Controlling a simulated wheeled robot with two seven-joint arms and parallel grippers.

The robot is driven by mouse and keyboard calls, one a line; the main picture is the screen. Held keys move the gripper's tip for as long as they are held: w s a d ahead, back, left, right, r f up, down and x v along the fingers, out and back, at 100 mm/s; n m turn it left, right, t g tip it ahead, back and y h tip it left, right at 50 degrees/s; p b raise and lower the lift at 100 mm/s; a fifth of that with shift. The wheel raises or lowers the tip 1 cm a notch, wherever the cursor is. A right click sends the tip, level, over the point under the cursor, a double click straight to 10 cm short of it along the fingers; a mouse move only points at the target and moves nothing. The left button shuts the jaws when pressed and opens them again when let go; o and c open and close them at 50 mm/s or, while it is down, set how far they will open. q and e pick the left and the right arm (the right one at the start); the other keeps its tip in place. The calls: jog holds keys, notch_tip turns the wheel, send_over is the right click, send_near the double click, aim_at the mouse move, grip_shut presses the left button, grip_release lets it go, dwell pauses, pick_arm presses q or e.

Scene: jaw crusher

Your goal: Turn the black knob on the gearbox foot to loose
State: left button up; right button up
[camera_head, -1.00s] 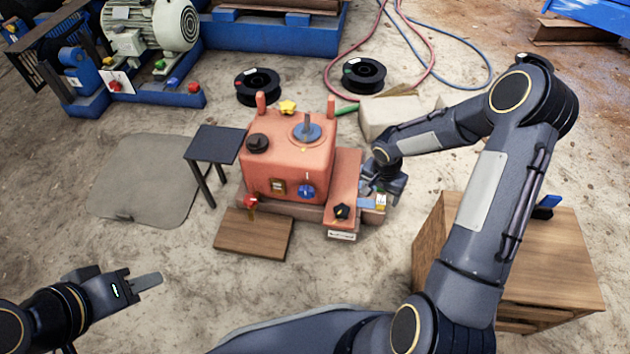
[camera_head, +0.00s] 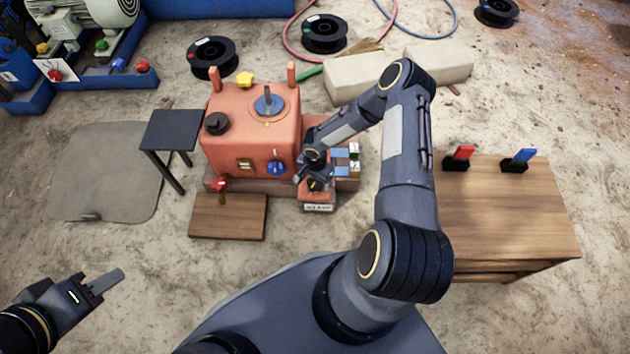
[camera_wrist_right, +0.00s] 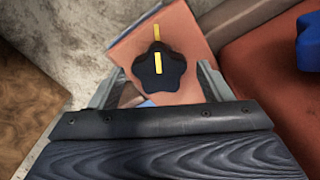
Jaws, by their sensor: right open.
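The black star-shaped knob (camera_wrist_right: 158,70) with a yellow pointer line sits on the salmon-red gearbox foot (camera_wrist_right: 185,25) in the right wrist view. My right gripper (camera_head: 312,182) is over the foot, open. In the right wrist view its fingers stand on either side of the knob; whether they touch it I cannot tell. In the head view the gripper hides most of the knob. A label plate (camera_head: 318,208) is on the foot's front. The gearbox (camera_head: 250,130) stands behind and left. My left gripper (camera_head: 100,287) hangs at the lower left, away from everything; its jaw gap is unclear.
A wooden board (camera_head: 228,218) lies in front, a small dark table (camera_head: 172,130) stands left. A wooden crate (camera_head: 510,215) with red and blue handles is at right.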

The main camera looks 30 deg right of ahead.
jog(key=shift+f, duration=0.2)
jog(key=shift+c, duration=0.3)
jog(key=c, duration=0.9)
